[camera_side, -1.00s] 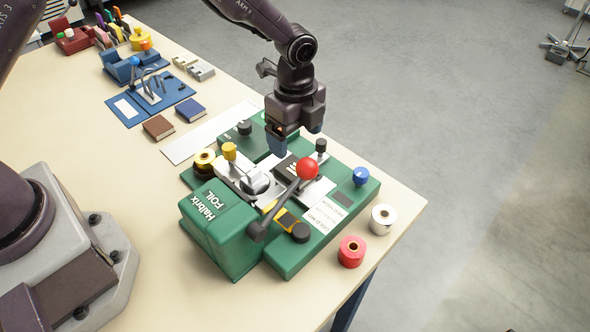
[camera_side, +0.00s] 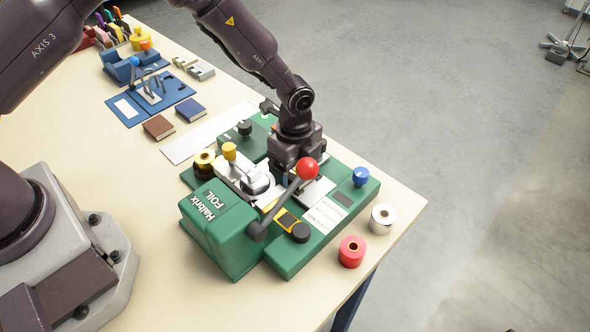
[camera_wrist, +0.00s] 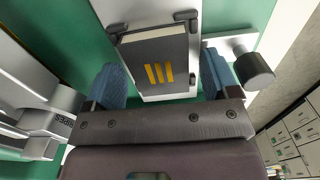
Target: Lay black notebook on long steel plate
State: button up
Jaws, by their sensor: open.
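The black notebook (camera_wrist: 152,62) has gold stripes and lies on a pale metal bed in the green foil press, between small dark corner stops. My gripper (camera_wrist: 166,78) is open over it, with one blue finger on each side in the wrist view; neither visibly touches it. In the side view my gripper (camera_side: 290,168) is low over the press, and its body and the lever hide the notebook and fingertips. A long pale flat plate (camera_side: 205,137), apparently the long steel plate, lies bare on the table behind the press.
The green press (camera_side: 222,225) has a lever with a red ball (camera_side: 306,168) close to my gripper. A brown book (camera_side: 159,127) and a blue book (camera_side: 190,110) lie beside the plate. Red (camera_side: 351,251) and silver (camera_side: 383,219) rolls stand at the front right.

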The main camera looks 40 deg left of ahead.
jog(key=c, duration=0.8)
jog(key=shift+r, duration=3.75)
jog(key=shift+c, duration=0.2)
